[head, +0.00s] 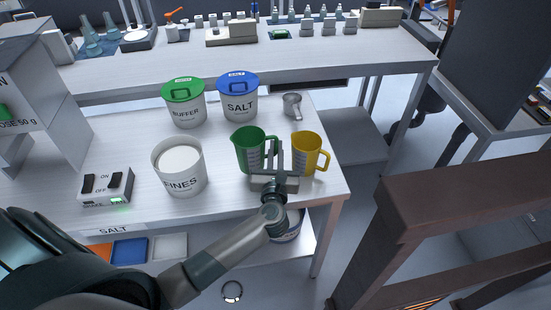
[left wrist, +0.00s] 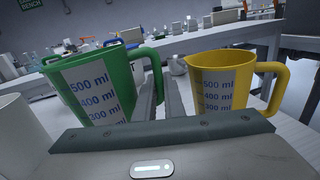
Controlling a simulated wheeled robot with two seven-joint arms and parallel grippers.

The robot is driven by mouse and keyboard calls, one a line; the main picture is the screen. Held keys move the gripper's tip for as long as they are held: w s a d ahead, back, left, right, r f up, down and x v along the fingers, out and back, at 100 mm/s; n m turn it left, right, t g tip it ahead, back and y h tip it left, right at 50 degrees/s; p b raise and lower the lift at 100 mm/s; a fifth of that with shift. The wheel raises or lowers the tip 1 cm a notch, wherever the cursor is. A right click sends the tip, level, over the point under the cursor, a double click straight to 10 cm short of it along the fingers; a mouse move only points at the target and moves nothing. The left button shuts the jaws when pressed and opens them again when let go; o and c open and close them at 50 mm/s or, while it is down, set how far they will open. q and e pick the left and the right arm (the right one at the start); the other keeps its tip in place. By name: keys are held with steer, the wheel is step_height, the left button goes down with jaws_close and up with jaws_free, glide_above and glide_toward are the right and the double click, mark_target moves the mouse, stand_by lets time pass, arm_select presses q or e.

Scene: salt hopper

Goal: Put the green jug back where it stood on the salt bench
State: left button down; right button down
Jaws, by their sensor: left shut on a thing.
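The green jug (head: 250,150) is upright at the front right of the salt bench (head: 225,205), left of the yellow jug (head: 305,153). My left gripper (head: 273,152) is shut on the green jug's handle, its fingers between the two jugs. In the left wrist view the green jug (left wrist: 95,88) stands left of the fingers (left wrist: 158,92), with its handle running down to them, and the yellow jug (left wrist: 225,80) is on the right. The jug's base is partly hidden, and I cannot tell whether it touches the bench. My right gripper is not in view.
The open FINES tub (head: 180,168) stands left of the green jug. Lidded BUFFER (head: 185,108) and SALT (head: 238,103) tubs and a metal scoop (head: 292,104) are behind. A switch box (head: 107,186) is at left. Bare bench top lies between the FINES tub and the green jug.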

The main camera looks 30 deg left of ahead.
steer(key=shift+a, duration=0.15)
arm_select(q)
steer(key=shift+f, duration=0.35)
step_height(320, 180, down, 3)
steer(key=shift+f, duration=0.2)
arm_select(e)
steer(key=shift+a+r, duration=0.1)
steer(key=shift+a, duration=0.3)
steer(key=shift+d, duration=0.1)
arm_select(q)
steer(key=shift+f, duration=0.25)
steer(key=c, duration=1.8)
jaws_free()
steer(key=shift+r, duration=0.1)
steer(key=shift+c, duration=0.2)
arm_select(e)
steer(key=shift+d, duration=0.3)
arm_select(q)
steer(key=shift+r, duration=0.15)
